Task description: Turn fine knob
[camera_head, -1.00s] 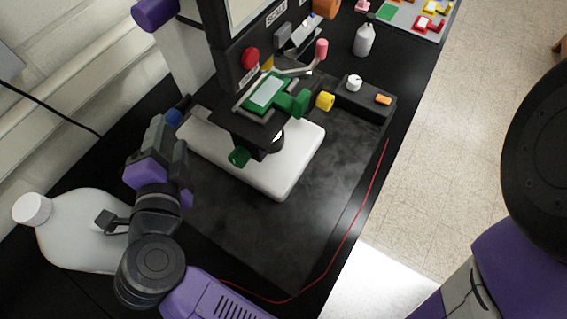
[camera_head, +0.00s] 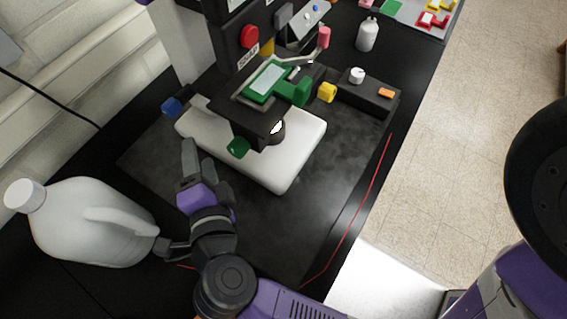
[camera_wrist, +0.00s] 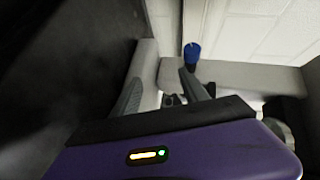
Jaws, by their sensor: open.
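A microscope with a white base (camera_head: 300,150) stands on a dark mat. Its coloured knobs are a blue one (camera_head: 172,107) at the left, a dark green one (camera_head: 238,148) under the stage, and a yellow one (camera_head: 327,92) right of the green stage part (camera_head: 295,92). I cannot tell which is the fine knob. My gripper (camera_head: 202,160) is open and empty, in front of the base's left part, apart from the blue and green knobs. In the wrist view, the blue knob (camera_wrist: 192,52) shows beyond the fingers of my gripper (camera_wrist: 162,82).
A large white jug (camera_head: 85,225) stands left of my arm. A black box with a white dial (camera_head: 357,75) and a small bottle (camera_head: 368,35) are at the back right. A red cable (camera_head: 350,215) runs along the right edge. The mat's front right is clear.

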